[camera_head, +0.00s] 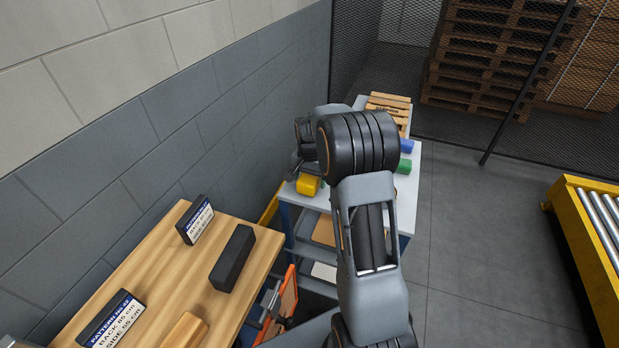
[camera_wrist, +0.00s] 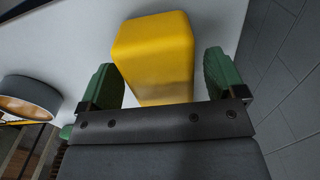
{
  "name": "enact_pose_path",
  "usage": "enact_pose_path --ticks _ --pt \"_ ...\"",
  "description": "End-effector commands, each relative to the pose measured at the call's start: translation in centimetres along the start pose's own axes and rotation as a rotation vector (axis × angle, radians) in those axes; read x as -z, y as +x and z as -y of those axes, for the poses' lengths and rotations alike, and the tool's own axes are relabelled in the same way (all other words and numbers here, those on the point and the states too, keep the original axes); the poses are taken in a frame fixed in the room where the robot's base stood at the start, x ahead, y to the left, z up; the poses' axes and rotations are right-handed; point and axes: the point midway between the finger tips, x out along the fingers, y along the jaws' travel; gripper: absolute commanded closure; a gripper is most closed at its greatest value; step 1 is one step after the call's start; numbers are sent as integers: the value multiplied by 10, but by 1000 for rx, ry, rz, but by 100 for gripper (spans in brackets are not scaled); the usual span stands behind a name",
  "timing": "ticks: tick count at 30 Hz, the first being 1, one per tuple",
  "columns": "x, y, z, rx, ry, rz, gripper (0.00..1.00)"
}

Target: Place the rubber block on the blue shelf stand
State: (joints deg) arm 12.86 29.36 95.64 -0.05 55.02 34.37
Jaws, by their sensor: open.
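A yellow block (camera_head: 308,184) with rounded edges sits on the pale top of the blue-framed shelf stand (camera_head: 414,160), at its left side. In the wrist view the yellow block (camera_wrist: 155,55) lies between the two green fingers of my gripper (camera_wrist: 162,78). The gripper is open, with a gap showing beside the block near the left finger. A dark block (camera_head: 232,258), which looks like rubber, lies on the wooden tabletop (camera_head: 150,262) at the left, away from the gripper. In the head view my arm hides most of the gripper and the stand's middle.
Two dark signs (camera_head: 195,220) and a wooden block (camera_head: 185,330) are on the wooden tabletop. A wall borders the left; a yellow roller conveyor (camera_head: 575,235) stands right, across clear floor.

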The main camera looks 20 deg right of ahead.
Motion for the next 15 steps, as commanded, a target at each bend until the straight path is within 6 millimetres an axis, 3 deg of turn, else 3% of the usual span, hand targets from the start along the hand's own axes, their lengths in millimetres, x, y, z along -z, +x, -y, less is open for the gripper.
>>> enact_pose_path --ticks 7,15 --pt "0 -15 0 1 0 -2 11" --pt "0 -67 0 2 0 -4 11"
